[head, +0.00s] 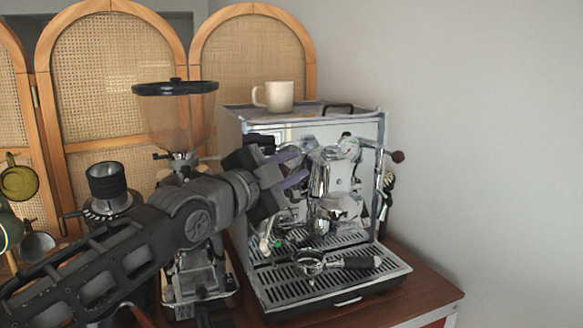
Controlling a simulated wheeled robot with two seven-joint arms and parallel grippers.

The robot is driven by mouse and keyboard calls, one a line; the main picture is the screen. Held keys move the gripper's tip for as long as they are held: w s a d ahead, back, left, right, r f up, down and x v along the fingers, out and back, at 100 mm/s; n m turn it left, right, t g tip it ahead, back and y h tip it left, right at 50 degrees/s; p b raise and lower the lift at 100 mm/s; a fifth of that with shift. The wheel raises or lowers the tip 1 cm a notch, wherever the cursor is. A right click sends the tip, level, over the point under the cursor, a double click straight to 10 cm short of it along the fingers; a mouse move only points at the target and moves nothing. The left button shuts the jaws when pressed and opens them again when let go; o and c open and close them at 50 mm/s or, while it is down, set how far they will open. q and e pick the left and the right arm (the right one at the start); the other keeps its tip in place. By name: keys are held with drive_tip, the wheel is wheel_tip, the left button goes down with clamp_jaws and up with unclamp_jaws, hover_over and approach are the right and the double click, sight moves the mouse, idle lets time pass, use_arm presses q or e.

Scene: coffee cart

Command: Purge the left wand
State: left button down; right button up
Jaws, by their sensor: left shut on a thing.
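The left wand (266,236) hangs below the gripper over the left of the drip tray (335,284), partly hidden by my arm. No steam or water shows at its tip. My right gripper is not in view.
A portafilter (312,262) lies on the drip tray. A cream mug (279,96) stands on top of the machine. A grinder (176,115) with a clear hopper stands to the left, behind my arm. A right lever with a dark red knob (397,156) sticks out.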

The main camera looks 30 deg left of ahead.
use_arm(q)
drive_tip(key=shift+r+n, duration=0.1)
drive_tip(key=shift+n, duration=0.2)
drive_tip(key=n+g+p, duration=0.1)
drive_tip(key=n+p, duration=0.1)
drive_tip(key=r+n+g+p, duration=0.1)
drive_tip(key=n+g+p, duration=0.1)
drive_tip(key=shift+w+a+r+h, duration=0.1)
drive_tip(key=shift+a+r+h, duration=0.1)
drive_tip(key=shift+h, duration=0.2)
idle(0.4)
drive_tip(key=shift+g, duration=0.3)
drive_tip(key=c, duration=1.2)
unclamp_jaws()
drive_tip(key=v, duration=0.7)
drive_tip(key=shift+s+r+b, duration=0.15)
drive_tip(key=shift+s+b, duration=0.25)
